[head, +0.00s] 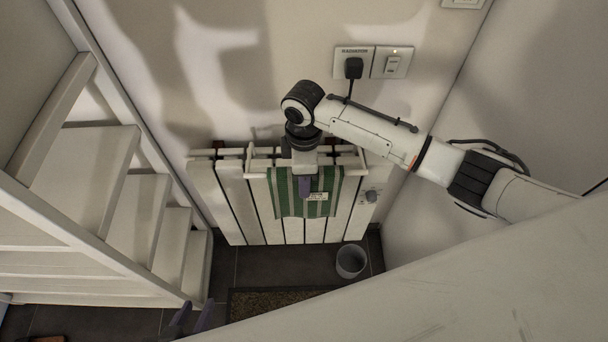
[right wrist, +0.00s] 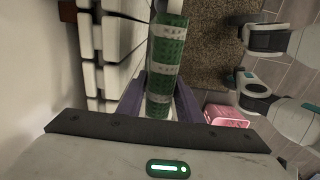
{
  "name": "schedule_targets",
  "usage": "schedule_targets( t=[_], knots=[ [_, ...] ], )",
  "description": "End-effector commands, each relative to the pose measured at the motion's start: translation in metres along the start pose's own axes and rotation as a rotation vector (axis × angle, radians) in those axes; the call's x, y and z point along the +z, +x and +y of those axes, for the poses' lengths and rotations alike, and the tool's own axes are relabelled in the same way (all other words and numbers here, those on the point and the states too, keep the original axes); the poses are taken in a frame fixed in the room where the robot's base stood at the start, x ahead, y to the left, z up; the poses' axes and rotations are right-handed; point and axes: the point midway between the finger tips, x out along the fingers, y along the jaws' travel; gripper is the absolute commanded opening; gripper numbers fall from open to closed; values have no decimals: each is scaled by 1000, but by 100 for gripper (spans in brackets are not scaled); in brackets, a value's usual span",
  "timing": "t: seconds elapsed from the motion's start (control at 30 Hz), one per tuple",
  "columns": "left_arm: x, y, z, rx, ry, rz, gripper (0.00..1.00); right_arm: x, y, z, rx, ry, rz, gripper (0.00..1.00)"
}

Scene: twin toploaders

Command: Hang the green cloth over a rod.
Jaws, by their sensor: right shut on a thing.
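The green cloth (head: 283,193), with pale stripes and a small white label, hangs down in front of the white radiator (head: 235,205), at the white rail rack (head: 352,163) along its top. Whether the cloth lies over a rod or only in front of it is hidden by my right gripper. My right gripper (head: 305,188) points down and is shut on the cloth. In the right wrist view the cloth (right wrist: 166,60) runs between its purple fingers (right wrist: 159,103). My left gripper (head: 192,319) is at the bottom edge of the head view, its two purple fingers apart and empty.
A grey bin (head: 351,261) stands on the dark floor right of the radiator's foot, near a brown mat (head: 265,302). White stairs (head: 90,190) fill the left. A plug (head: 353,68) sits in a wall socket above. A pink box (right wrist: 228,116) shows in the right wrist view.

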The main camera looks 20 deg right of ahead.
Motion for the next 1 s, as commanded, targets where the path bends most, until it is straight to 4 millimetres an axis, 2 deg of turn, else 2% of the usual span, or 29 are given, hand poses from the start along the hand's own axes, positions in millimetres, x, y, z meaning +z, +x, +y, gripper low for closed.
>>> schedule_targets(
  t=[0.27,0.3,0.43,0.77,0.87,1.0],
  knots=[
    [0,0,0,0,0,1,31,0,1,0,0,0,0,0],
    [0,0,0,0,0,1,31,0,1,0,0,0,1,34],
    [0,0,0,0,0,1,31,0,1,0,0,0,0,54],
    [-2,0,0,0,0,3,31,0,-2,0,0,0,0,54],
    [-3,0,0,0,1,4,31,-1,-14,1,2,0,3,54],
    [-5,-2,0,0,1,5,31,-1,-41,1,5,0,3,54]
  ],
)
